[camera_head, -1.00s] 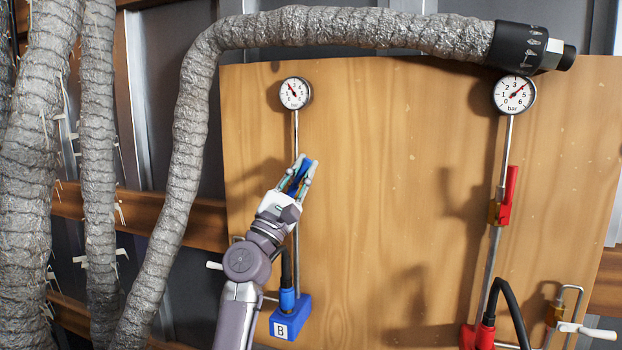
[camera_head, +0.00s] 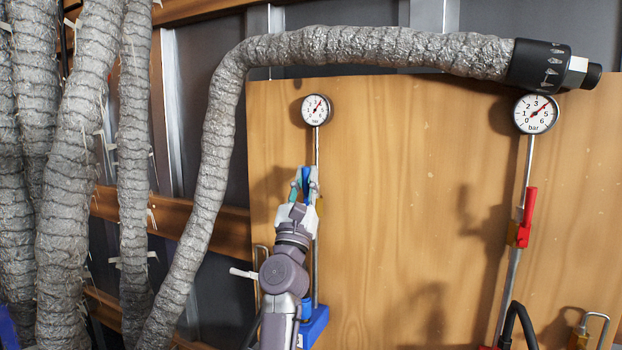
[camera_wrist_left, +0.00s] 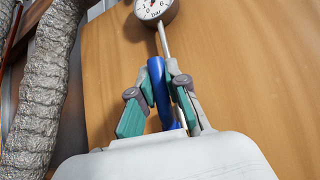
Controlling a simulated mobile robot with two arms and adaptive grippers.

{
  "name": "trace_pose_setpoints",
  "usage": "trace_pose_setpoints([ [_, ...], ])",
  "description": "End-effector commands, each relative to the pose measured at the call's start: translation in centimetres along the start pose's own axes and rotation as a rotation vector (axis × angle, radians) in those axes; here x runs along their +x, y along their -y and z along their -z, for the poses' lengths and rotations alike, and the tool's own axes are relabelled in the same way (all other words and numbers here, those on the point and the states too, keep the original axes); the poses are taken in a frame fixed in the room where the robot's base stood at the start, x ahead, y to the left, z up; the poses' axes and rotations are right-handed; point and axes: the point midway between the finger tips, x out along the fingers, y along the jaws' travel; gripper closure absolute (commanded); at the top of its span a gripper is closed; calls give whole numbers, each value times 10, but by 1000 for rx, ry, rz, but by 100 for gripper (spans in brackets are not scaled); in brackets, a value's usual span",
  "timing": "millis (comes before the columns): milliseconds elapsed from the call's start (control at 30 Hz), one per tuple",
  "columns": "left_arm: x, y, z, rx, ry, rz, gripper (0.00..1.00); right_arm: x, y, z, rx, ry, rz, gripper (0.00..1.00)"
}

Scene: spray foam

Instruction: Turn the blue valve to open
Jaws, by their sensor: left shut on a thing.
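The blue valve handle (camera_head: 306,178) is on the left pipe (camera_head: 317,150), below the left gauge (camera_head: 316,109). It points up, roughly in line with the pipe. My left gripper (camera_head: 306,173) is shut on the handle, with one finger on each side. In the left wrist view the blue handle (camera_wrist_left: 157,82) shows between the fingers of the left gripper (camera_wrist_left: 158,88), with the pipe and gauge behind. A yellowish part of the valve body (camera_head: 319,207) shows beside the gripper; the rest is hidden. My right gripper is not in view.
A red valve handle (camera_head: 528,212) is on the right pipe, under the right gauge (camera_head: 536,114). A thick grey hose (camera_head: 212,180) arches left and above the wooden board (camera_head: 410,200). A blue base (camera_head: 316,325) is partly behind my arm. The board's middle is clear.

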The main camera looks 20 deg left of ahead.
Motion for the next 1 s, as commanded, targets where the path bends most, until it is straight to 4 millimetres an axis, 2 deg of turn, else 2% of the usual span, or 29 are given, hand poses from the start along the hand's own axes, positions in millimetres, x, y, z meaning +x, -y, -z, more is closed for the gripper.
trace_pose_setpoints([
  [333, 0, -1, 1, -6, -3, -5, 100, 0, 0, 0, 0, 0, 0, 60],
  [367, 0, -1, 1, -6, -3, -5, 81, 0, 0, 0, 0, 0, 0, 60],
  [500, 0, -1, 1, -5, -2, -4, 60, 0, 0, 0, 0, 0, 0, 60],
  [833, -3, -1, 1, -3, -2, -2, 60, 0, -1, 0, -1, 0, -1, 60],
  [1000, -26, 0, 2, -2, -4, -3, 60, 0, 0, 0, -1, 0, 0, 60],
])
